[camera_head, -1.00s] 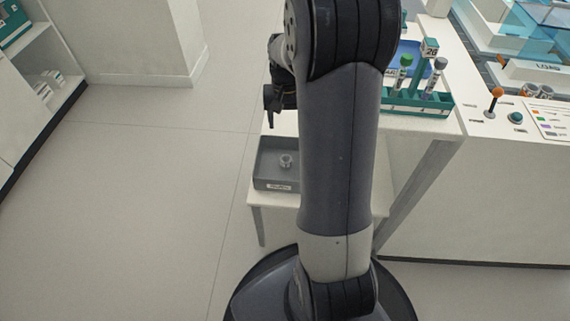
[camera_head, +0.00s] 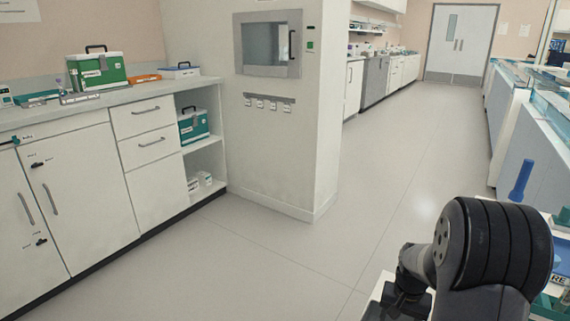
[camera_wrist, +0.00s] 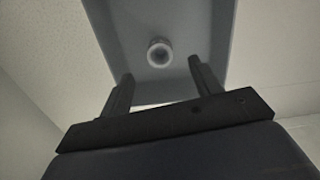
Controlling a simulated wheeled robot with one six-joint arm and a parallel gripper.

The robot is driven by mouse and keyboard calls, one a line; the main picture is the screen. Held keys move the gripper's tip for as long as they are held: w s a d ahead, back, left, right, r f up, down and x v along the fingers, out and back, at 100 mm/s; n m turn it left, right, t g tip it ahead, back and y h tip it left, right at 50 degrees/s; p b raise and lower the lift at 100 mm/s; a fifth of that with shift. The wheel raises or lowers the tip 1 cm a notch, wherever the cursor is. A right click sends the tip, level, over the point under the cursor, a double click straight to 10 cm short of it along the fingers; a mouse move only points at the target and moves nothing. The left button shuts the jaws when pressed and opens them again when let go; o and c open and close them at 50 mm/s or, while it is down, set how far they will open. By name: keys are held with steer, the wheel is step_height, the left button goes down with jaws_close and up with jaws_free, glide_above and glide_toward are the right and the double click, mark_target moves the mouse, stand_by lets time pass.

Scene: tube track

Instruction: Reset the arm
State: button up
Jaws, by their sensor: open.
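My gripper (camera_wrist: 160,85) shows in the wrist view with its two dark fingers spread apart and nothing between them. Beyond the fingertips is a grey tray (camera_wrist: 120,30) with a small round, ring-like piece (camera_wrist: 160,53) on its floor. The piece is apart from the fingers. In the head view my arm stands at the lower right, bent at a dark joint, and the fingertips cannot be made out there.
White cabinets (camera_head: 70,200) line the left, with a green case (camera_head: 96,70) on the counter. A wall pillar (camera_head: 285,140) stands mid-view. The floor (camera_head: 390,170) is clear towards the far doors (camera_head: 461,43). A blue upright piece (camera_head: 521,181) is at right.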

steer(key=shift+r+p, duration=1.6)
steer(key=shift+r, duration=0.8)
